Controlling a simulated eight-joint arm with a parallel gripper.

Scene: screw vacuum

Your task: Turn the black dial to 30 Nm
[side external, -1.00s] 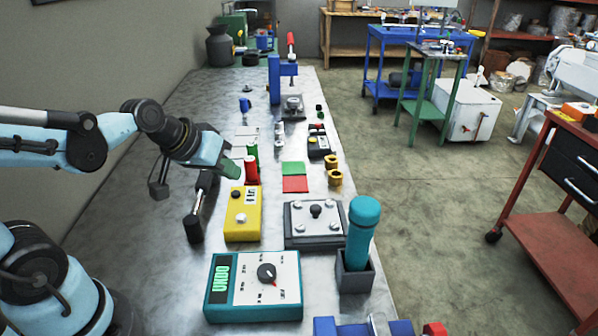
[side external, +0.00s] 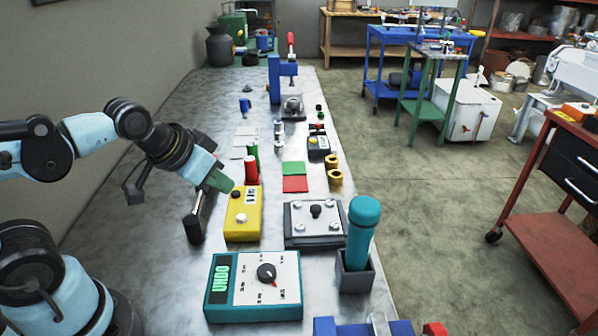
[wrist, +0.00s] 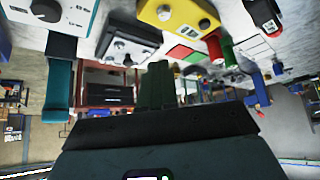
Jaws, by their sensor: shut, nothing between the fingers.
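A teal device (side external: 225,311) at the near end of the bench has a white face with a black dial (side external: 266,272), its red mark toward the lower right. Printed marks ring the dial, too small to read. The dial also shows at the top left of the wrist view (wrist: 45,9). My gripper (side external: 229,187) is shut and empty, beyond and left of the device, near the far end of a yellow box (side external: 242,231). In the wrist view its dark green fingers (wrist: 157,84) are together, apart from the dial.
The yellow box has a black knob (side external: 236,194) close to my gripper. A grey plate with a black knob (side external: 316,210) and a teal cylinder in a holder (side external: 362,232) stand right. A black-headed hammer (side external: 194,227) lies left. A blue part (side external: 350,328) is at the front.

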